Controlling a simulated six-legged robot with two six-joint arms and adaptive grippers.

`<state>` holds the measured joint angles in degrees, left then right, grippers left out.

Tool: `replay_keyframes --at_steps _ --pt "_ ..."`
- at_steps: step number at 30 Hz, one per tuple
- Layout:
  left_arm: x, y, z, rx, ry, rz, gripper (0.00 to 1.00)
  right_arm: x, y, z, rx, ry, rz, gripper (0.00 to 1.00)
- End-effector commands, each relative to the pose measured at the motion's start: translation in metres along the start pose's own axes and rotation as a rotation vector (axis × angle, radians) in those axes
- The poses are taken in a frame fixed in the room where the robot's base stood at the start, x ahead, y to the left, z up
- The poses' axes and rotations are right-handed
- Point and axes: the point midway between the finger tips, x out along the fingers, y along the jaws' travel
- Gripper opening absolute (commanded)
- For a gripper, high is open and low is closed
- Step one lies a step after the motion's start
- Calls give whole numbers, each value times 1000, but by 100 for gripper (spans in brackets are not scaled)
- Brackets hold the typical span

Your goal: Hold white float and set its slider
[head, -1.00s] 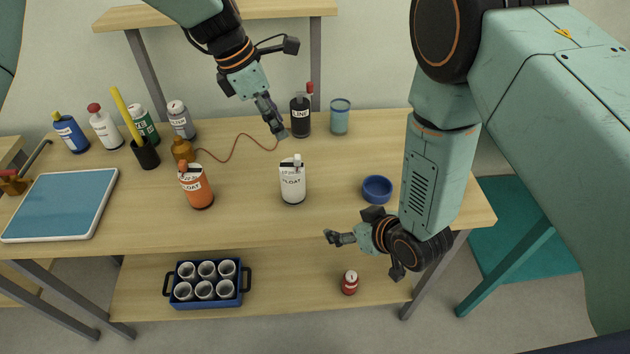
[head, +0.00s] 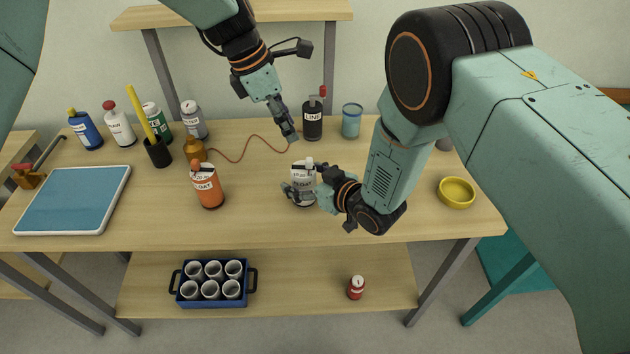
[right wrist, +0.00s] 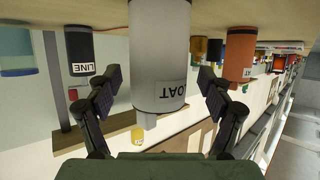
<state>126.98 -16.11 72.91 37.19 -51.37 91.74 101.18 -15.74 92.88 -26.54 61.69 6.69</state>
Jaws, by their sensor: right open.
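The white float (head: 304,181) stands upright on the table, with a pale slider piece (head: 309,162) at its dark-banded top. In the upside-down right wrist view the float (right wrist: 158,55) is large and lies between my two fingers. My right gripper (head: 300,191) is open, with one finger on each side of the float; whether the fingers touch it I cannot tell. It also shows in the right wrist view (right wrist: 158,80). My left gripper (head: 290,135) points down behind the float, apart from it, with no object seen in it; its finger gap is not clear.
An orange float (head: 207,187) stands to the left. A black LINE bottle (head: 313,122) and a blue cup (head: 351,121) are behind. A yellow bowl (head: 457,193) is at right. A blue-topped tray (head: 75,200) is at left. The table front between the floats is clear.

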Motion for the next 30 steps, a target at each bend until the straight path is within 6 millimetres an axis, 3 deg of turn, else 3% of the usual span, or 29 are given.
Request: replay_keyframes --at_steps 14,30 --pt "0 0 0 0 0 0 38 10 0 0 2 -1 1 80" --pt "0 0 0 0 0 0 38 10 0 0 1 -1 1 34"
